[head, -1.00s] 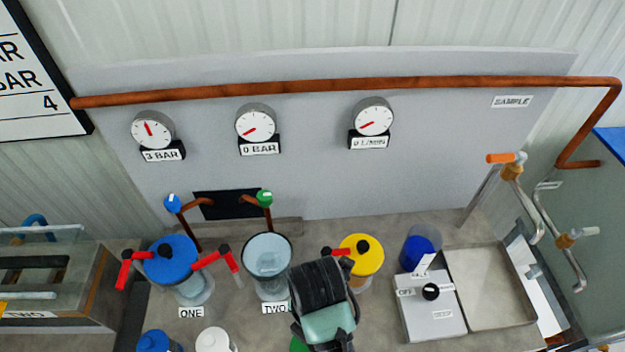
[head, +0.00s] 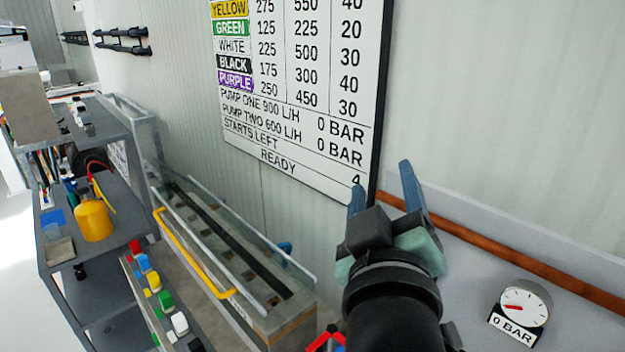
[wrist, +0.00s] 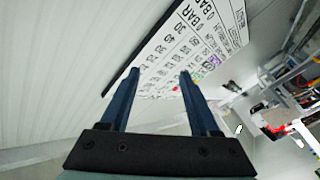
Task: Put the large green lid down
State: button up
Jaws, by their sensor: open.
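I cannot see the large green lid in either current view. My gripper (head: 383,185) is raised in front of the wall, its blue fingers pointing up near the lower right corner of the wall board. In the wrist view, my gripper (wrist: 160,76) is open, with its two fingers apart and nothing between them. The bench area with the pumps is out of the head view or hidden behind my arm.
The wall board (head: 300,85) hangs behind my gripper. A copper pipe (head: 530,262) and a 0 BAR gauge (head: 522,305) are at right. A glass-sided trough (head: 230,260), several coloured blocks (head: 155,280) and a shelf with a yellow canister (head: 93,220) are at left.

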jog(key=s+a+r+m+t+y, duration=0.1)
jog(key=s+a+r+t, duration=0.2)
jog(key=r, duration=0.4)
jog(key=s+a+r+m+t+y, duration=0.1)
jog(key=s+a+r+m+t, duration=0.1)
jog(key=r, duration=0.5)
jog(key=s+a+r+m+t+y, duration=0.1)
jog(key=s+a+r+m+t, duration=0.1)
jog(key=s+a+r+t, duration=0.2)
notch_tip(320, 180, up, 3)
jog(key=shift+s+a+f+y, duration=0.1)
jog(key=shift+s+a+y, duration=0.15)
jog(key=shift+s, duration=0.75)
jog(key=shift+d, duration=0.1)
